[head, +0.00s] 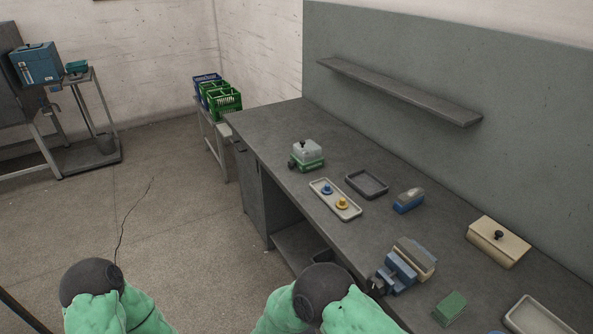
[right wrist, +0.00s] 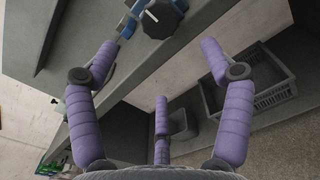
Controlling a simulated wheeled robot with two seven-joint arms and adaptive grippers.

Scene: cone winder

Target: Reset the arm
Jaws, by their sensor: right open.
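My right gripper (right wrist: 158,52) shows in the right wrist view with its purple padded fingers spread wide. It is open and holds nothing. It is beside the workbench edge, with a dark round knob (right wrist: 160,18) beyond the fingertips. In the head view, green padded parts of my two arms with dark joints show at the bottom edge. Neither gripper can be made out there, and my left gripper is in no view. The grey workbench (head: 262,122) runs along the wall at the right.
On the bench are a green-based device with a clear cover (head: 308,153), a pale tray with blue and yellow pieces (head: 323,187), a dark tray (head: 367,184), a blue vise (head: 400,272), a beige box (head: 497,241) and a green block (head: 450,307). A crate (right wrist: 262,97) sits below. Floor (head: 185,220) is clear.

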